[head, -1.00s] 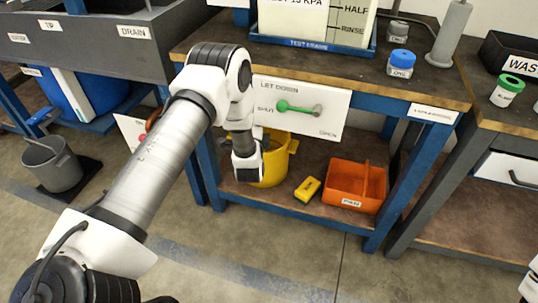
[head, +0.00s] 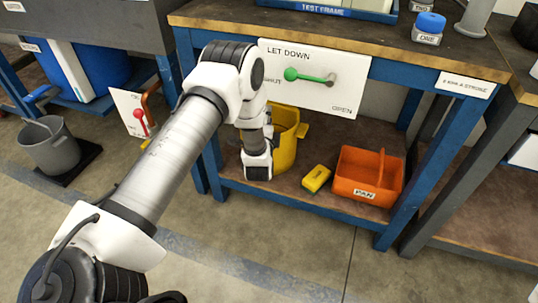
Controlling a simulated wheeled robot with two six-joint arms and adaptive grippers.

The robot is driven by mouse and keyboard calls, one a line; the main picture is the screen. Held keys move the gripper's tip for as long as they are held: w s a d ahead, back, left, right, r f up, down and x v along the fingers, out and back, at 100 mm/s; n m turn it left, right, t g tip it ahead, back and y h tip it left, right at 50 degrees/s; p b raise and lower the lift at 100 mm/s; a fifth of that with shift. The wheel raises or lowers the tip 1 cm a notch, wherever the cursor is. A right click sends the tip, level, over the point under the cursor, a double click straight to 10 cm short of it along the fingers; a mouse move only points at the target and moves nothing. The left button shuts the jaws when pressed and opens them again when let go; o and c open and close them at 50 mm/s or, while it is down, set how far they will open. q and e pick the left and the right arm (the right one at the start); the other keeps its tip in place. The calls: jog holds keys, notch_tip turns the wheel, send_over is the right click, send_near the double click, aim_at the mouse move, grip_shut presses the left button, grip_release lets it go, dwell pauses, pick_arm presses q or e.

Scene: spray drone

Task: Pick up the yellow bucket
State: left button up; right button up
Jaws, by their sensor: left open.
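The yellow bucket (head: 287,138) stands on the lower shelf of the blue-framed bench, partly hidden behind my left arm. A yellow lug shows on its right side. My left gripper (head: 258,166) is at the end of the arm, in front of the bucket's left part. It is open, though the wrist hides most of its fingers. I cannot tell whether it touches the bucket. My right gripper is not in view.
A yellow block (head: 316,179) and an orange caddy marked PAN (head: 368,180) sit right of the bucket. A white panel with a green lever (head: 314,78) hangs above. A grey bucket (head: 50,146) stands on the floor at left.

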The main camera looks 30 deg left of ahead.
pick_arm(q)
jog(key=b+x, duration=0.1)
jog(key=x, duration=0.1)
jog(key=b+x, duration=0.2)
jog(key=f+b+x, duration=0.1)
jog(key=x, duration=0.2)
jog(key=shift+a, duration=0.25)
jog(key=shift+w+a+r, duration=0.1)
jog(key=shift+w+a, duration=0.05)
jog(key=shift+w, duration=0.1)
jog(key=shift+r, duration=0.15)
grip_shut()
